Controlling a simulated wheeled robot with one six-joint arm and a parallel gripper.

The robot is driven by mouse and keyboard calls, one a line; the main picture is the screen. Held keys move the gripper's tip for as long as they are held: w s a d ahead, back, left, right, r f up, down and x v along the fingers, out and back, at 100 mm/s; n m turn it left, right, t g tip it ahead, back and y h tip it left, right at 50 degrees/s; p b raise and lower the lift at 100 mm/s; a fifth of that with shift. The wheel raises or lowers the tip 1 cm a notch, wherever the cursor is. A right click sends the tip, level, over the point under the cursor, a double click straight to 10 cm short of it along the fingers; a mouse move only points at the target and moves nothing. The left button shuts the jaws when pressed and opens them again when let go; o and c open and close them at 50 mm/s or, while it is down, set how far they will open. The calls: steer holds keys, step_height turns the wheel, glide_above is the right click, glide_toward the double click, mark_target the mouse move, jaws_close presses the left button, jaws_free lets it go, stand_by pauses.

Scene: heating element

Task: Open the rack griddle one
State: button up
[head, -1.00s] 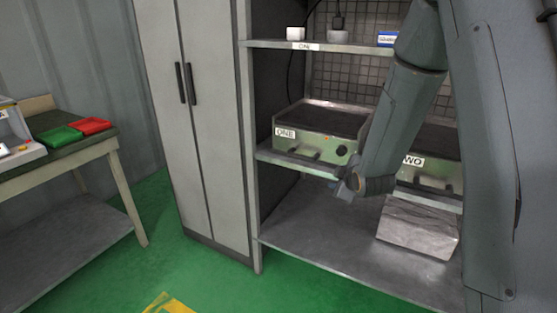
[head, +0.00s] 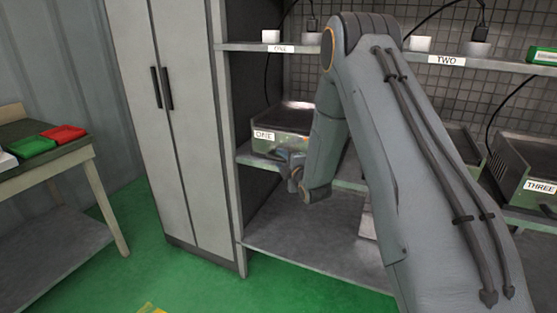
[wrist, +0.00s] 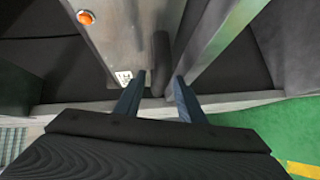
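The green griddle labelled ONE (head: 280,142) sits on the middle shelf beside the cabinet, its right part hidden behind my arm. My gripper (head: 291,174) is in front of this griddle's lower front in the head view. In the wrist view my gripper (wrist: 160,86) is open, with its two fingers apart and nothing clasped between them. A metal front with an orange light (wrist: 86,16) shows close ahead there. A dark rounded bar (wrist: 162,55), perhaps a handle, lies just beyond the gap between the fingertips; I cannot tell whether they touch it.
A tall grey cabinet (head: 172,110) stands left of the rack. A griddle labelled THREE (head: 530,180) is at the right, and another is mostly hidden behind my arm. The upper shelf (head: 235,47) runs above. Green floor (head: 200,275) is clear in front.

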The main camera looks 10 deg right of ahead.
steer(key=shift+w+a, duration=0.1)
steer(key=shift+w, duration=0.45)
steer(key=shift+c, duration=0.2)
